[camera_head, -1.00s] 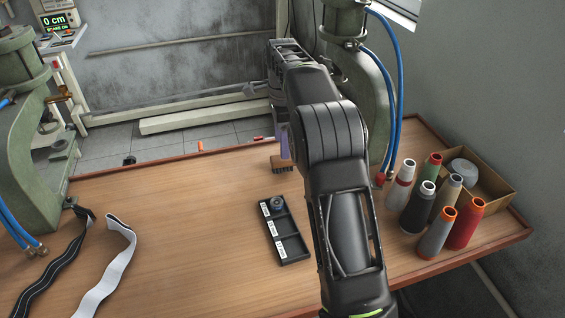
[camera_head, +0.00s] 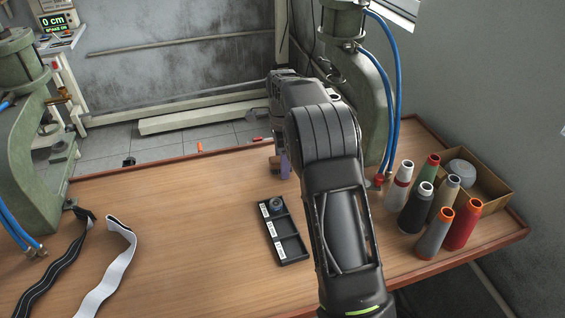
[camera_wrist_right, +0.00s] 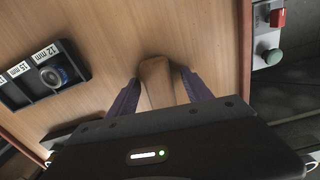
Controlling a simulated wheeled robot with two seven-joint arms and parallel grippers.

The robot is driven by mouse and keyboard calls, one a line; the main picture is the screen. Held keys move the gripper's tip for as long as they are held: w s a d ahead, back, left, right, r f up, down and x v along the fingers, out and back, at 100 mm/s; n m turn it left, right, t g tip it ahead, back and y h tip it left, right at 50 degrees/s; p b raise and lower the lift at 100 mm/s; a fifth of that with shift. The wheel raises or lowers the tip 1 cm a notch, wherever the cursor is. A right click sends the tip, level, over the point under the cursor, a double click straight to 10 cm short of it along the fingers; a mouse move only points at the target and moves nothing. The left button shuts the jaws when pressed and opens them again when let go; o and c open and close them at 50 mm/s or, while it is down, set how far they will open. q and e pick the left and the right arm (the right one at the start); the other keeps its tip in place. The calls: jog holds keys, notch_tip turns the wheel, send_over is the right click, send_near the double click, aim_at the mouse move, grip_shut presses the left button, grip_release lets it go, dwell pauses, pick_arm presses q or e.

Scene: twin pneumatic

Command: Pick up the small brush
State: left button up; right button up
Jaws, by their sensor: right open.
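The small brush (camera_head: 274,165) stands on the far part of the table, in front of the right-hand press. In the head view my right gripper (camera_head: 280,167) covers most of it. In the right wrist view the brush's wooden body (camera_wrist_right: 157,82) lies between the two purple fingers of my right gripper (camera_wrist_right: 159,91). The fingers are open, one on each side of it, with a gap visible at least on the left. The bristles are hidden. My left gripper is not in view.
A black tray (camera_head: 273,228) with labelled compartments and one small part lies nearer on the table. Several thread spools (camera_head: 415,211) and a cardboard box (camera_head: 490,186) stand at the right. Green presses (camera_head: 365,105) flank the table. Black and white straps (camera_head: 117,255) lie left.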

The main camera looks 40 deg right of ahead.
dwell(0.5)
grip_shut()
dwell(0.5)
